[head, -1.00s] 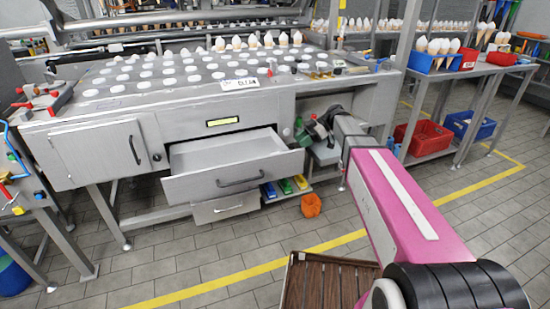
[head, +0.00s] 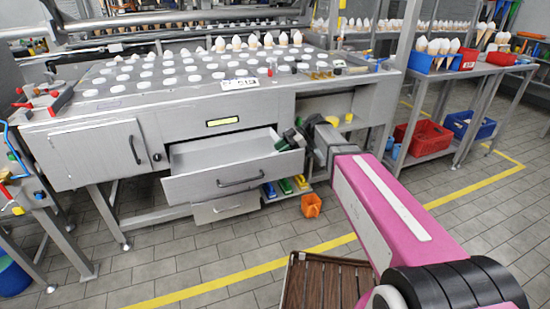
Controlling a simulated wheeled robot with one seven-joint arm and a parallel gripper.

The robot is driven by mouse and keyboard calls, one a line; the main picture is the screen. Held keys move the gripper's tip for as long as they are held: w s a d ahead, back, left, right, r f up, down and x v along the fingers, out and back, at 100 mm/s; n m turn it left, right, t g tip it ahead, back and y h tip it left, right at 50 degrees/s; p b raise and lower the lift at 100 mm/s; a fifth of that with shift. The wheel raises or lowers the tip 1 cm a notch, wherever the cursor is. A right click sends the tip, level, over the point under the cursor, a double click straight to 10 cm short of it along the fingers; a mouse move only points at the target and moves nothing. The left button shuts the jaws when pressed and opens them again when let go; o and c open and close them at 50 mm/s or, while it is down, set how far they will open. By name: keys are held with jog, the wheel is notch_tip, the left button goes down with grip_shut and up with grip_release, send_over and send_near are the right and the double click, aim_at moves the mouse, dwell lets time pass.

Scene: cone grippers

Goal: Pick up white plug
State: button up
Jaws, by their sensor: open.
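Many white round plug-like pieces (head: 147,86) sit in rows on the grey metal table top (head: 180,108). I cannot tell which one is the white plug, or whether another lies elsewhere. My gripper (head: 284,142) is at the right end of the open drawer (head: 215,184), at about its rim height and below the table top. It looks small and dark with green parts, is open, and no object shows in it. The drawer's inside is only partly visible, and no plug can be made out in it.
A cabinet door (head: 97,153) is left of the drawer. A brown slatted crate (head: 322,285) stands on the floor in front. Cones (head: 432,46) stand on the right bench.

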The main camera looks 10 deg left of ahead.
jog(key=shift+x, duration=0.85)
grip_shut()
